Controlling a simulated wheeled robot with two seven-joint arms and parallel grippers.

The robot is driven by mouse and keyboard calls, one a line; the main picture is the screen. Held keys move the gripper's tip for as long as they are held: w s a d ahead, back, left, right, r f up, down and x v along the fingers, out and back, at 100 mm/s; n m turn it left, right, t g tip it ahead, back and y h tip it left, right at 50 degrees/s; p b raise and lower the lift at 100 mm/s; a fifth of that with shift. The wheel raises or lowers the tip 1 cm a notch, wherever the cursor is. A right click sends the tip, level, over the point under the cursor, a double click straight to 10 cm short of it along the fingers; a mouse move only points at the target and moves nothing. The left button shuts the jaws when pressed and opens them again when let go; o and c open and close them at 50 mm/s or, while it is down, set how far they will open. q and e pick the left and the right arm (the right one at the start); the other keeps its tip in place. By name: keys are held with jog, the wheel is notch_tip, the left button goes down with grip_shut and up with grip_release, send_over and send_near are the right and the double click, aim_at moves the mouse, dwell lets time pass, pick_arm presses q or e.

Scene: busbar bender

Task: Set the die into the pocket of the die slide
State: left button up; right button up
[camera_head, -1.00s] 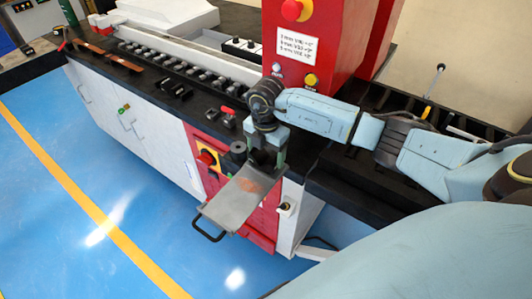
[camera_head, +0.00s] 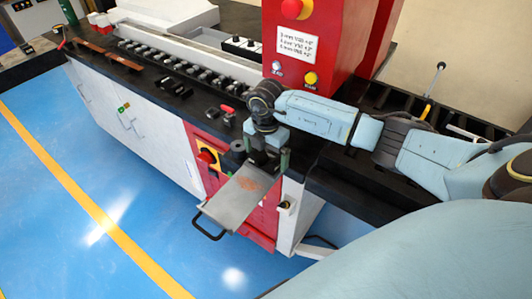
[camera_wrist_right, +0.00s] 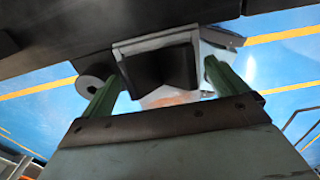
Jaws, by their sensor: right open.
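My right gripper (camera_head: 266,162) is open above the inner end of the die slide (camera_head: 232,203), a flat grey metal plate with a black loop handle. In the right wrist view, the two green fingers (camera_wrist_right: 163,86) stand on either side of a dark V-shaped block with a pale rim, which looks like the die (camera_wrist_right: 158,66). Gaps show between the block and the fingers. In the head view the block is mostly hidden by the gripper, so I cannot tell whether it is fully seated in the pocket. My left gripper is out of view.
A round grey roller (camera_head: 238,147) stands just left of the gripper. Small black blocks and a red-handled piece (camera_head: 228,109) lie on the black bench top. The red machine column (camera_head: 318,50) rises behind my right arm. Blue floor lies in front.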

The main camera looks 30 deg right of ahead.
aim_at(266, 163)
notch_tip(266, 163, up, 12)
jog(key=b, duration=0.1)
jog(key=shift+r+b, duration=0.15)
jog(key=shift+b, duration=0.25)
